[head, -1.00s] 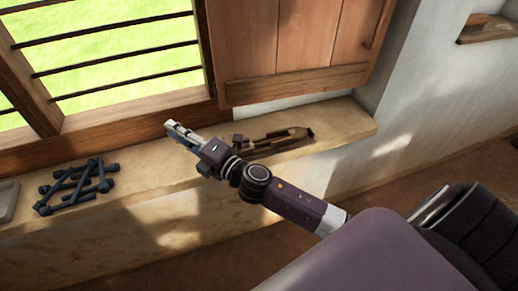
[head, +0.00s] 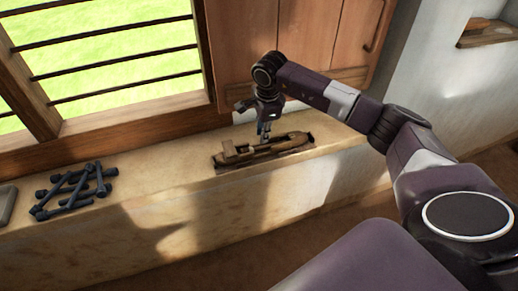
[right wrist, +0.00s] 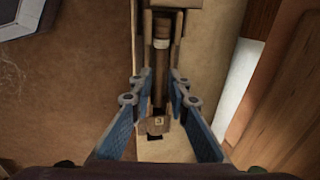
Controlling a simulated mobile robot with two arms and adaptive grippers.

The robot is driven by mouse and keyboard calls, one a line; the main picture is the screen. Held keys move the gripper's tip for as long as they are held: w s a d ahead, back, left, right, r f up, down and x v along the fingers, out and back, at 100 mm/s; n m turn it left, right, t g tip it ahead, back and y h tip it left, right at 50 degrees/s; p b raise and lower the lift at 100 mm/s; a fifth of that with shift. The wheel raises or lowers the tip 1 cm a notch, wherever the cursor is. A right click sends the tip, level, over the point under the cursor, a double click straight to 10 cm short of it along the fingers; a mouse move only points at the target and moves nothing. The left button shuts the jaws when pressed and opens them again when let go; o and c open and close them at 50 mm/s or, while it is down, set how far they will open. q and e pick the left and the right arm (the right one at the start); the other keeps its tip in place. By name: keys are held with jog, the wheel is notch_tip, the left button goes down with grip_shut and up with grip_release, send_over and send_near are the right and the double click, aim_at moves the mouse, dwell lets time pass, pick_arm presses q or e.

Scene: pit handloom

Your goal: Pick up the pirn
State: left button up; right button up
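The wooden shuttle (head: 297,139) lies on the window ledge in the head view, below my right gripper (head: 264,130). In the right wrist view, a brown rod-shaped pirn (right wrist: 161,62) with a pale band lies lengthwise in the shuttle's slot. My right gripper (right wrist: 161,90) is open, with its blue-padded fingers apart on either side of the pirn's line. The fingers point down at the shuttle. Whether they touch it I cannot tell. The pirn is hard to make out in the head view. My left gripper is not in view.
A pile of dark rods with knobbed ends (head: 72,188) lies on the ledge (head: 140,190) to the left. A grey tray-like object (head: 7,203) is at the far left. The barred window and wooden shutter (head: 240,50) stand close behind the ledge.

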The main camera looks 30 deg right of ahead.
aim_at(260, 149)
jog(key=f, duration=0.3)
jog(key=w+f+p, duration=0.1)
jog(key=f, duration=0.2)
jog(key=shift+w+f, duration=0.15)
jog(key=shift+f, duration=0.15)
jog(key=shift+s+f, duration=0.2)
